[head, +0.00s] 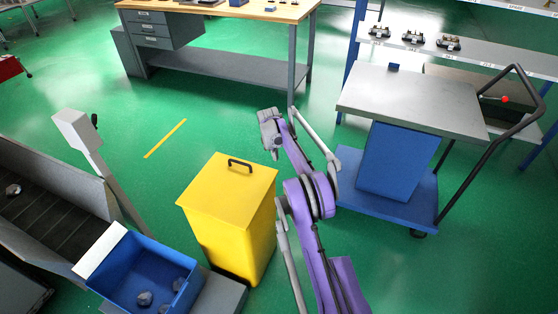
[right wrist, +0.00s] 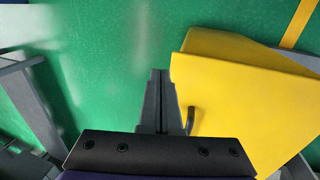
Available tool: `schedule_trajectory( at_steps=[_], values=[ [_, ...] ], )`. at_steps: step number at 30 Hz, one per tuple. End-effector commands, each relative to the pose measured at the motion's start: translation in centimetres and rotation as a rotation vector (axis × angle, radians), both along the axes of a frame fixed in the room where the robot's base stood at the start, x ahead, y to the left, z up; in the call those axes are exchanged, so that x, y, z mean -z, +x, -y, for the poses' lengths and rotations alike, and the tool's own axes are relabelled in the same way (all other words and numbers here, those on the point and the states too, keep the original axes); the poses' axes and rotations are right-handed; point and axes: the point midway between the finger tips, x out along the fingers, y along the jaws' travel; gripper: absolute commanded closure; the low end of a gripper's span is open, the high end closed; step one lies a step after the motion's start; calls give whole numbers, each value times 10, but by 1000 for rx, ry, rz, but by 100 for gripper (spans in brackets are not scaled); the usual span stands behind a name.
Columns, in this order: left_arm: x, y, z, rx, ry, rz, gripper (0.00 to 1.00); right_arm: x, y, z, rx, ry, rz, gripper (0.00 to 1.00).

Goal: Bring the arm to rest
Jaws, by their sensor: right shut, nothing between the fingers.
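My right gripper (head: 271,138) is at the end of the purple right arm (head: 311,196), which reaches up from the bottom of the head view. The gripper hangs over the green floor, behind and to the right of the yellow bin. In the right wrist view its fingers (right wrist: 160,78) are together with nothing between them. The yellow bin (right wrist: 236,100) fills the right side of that view, its dark handle close beside the fingers in the picture. Whether they touch is hard to tell, but in the head view they look apart. My left gripper is not in view.
The yellow bin (head: 229,215) stands left of the arm. A trolley (head: 410,102) with a blue bin (head: 398,160) stands to the right. A workbench (head: 220,66) is at the back. A blue box (head: 128,262) holding grey lumps is at lower left. Green floor (head: 205,120) lies open between them.

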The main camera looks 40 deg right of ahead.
Motion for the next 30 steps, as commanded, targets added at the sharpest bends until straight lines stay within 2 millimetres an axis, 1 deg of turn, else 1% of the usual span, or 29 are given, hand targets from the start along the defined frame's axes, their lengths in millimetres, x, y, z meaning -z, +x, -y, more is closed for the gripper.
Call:
schedule_trajectory(
  at_steps=[1,6,10,15,23,26,29,30],
  values=[
    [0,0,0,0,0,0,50,-13,-1,2,2,-1,0,100],
    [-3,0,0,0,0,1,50,-50,-1,2,2,-2,0,100],
    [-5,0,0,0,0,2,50,-70,-1,3,2,-2,0,100],
    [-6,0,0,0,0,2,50,-83,-1,3,2,-3,1,100],
    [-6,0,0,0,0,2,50,-85,-1,3,2,-3,2,100],
    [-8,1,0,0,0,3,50,-93,1,-6,4,-1,8,100],
    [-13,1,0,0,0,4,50,-114,2,-30,16,4,28,100],
    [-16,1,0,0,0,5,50,-126,3,-45,22,7,41,100]
  ],
)
